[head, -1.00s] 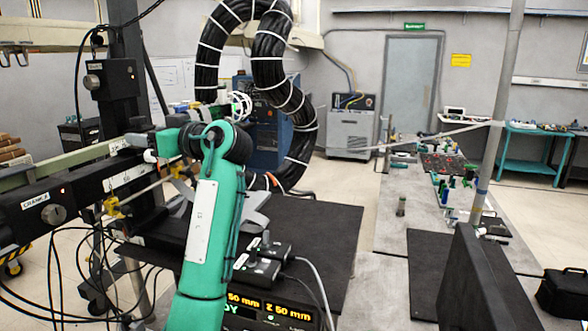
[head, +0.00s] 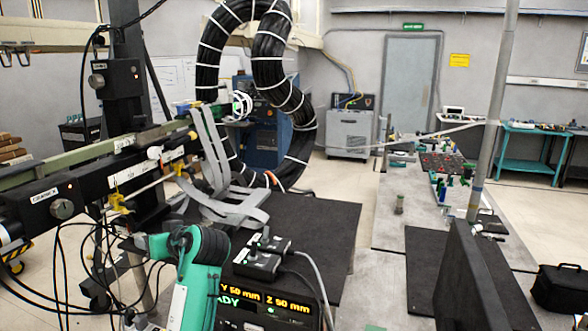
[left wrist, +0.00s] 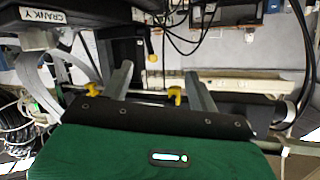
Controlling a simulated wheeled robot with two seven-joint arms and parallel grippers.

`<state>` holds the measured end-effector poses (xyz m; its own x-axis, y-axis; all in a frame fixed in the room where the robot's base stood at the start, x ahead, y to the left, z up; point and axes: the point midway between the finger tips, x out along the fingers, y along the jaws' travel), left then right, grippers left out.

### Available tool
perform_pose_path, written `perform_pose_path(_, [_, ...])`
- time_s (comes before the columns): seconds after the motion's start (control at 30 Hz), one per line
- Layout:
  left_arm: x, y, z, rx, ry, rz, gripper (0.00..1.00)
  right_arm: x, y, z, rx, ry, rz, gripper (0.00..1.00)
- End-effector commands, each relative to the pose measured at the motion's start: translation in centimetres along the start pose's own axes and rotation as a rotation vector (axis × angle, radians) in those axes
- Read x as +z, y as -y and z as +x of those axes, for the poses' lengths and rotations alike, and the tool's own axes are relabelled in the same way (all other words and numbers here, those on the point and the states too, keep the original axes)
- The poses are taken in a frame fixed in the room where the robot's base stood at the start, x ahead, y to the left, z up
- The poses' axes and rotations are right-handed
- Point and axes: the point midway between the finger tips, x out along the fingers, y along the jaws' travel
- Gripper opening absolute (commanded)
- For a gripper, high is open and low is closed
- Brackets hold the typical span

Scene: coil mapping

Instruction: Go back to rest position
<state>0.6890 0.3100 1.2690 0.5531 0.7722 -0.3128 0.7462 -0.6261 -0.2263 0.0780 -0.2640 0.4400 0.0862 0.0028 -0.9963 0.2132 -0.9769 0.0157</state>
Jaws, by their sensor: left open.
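My left arm, teal with dark joints, comes up from the bottom in the head view and bends left below the black rail. My left gripper shows in the left wrist view (left wrist: 158,72) as two grey fingers spread apart with nothing between them. They point toward a black rail with yellow clamps (left wrist: 175,95). In the head view, the gripper's far end is hard to make out among the cables. My right arm and gripper are not in view.
The black rail (head: 110,187) marked CRANK X and hanging cables are close at left. A control box with a lit display (head: 255,298) stands beside my arm. Grey straps (head: 215,155) hang by the rail. A thick black corrugated hose (head: 270,60) rises behind. A black mat (head: 320,230) has clear room.

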Motion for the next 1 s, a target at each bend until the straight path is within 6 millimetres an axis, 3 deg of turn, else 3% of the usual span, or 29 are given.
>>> perform_pose_path(0.03, [3.1, 0.2, 0.5, 0.026, 0.035, 0.033, 0.60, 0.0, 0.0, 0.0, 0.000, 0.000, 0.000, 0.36])
perform_pose_path(0.23, [13.7, 1.4, 0.7, 0.155, 0.164, 0.157, 0.60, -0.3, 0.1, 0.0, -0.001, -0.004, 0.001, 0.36])
perform_pose_path(0.5, [26.6, 4.8, -1.9, 0.341, 0.333, 0.316, 0.60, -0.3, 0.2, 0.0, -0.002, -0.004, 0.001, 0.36])
perform_pose_path(0.8, [37.9, 10.5, -8.3, 0.572, 0.513, 0.479, 0.60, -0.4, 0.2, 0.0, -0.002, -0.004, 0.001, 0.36])
perform_pose_path(1.0, [42.1, 13.9, -12.8, 0.703, 0.605, 0.552, 0.60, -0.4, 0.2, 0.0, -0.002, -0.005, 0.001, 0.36])
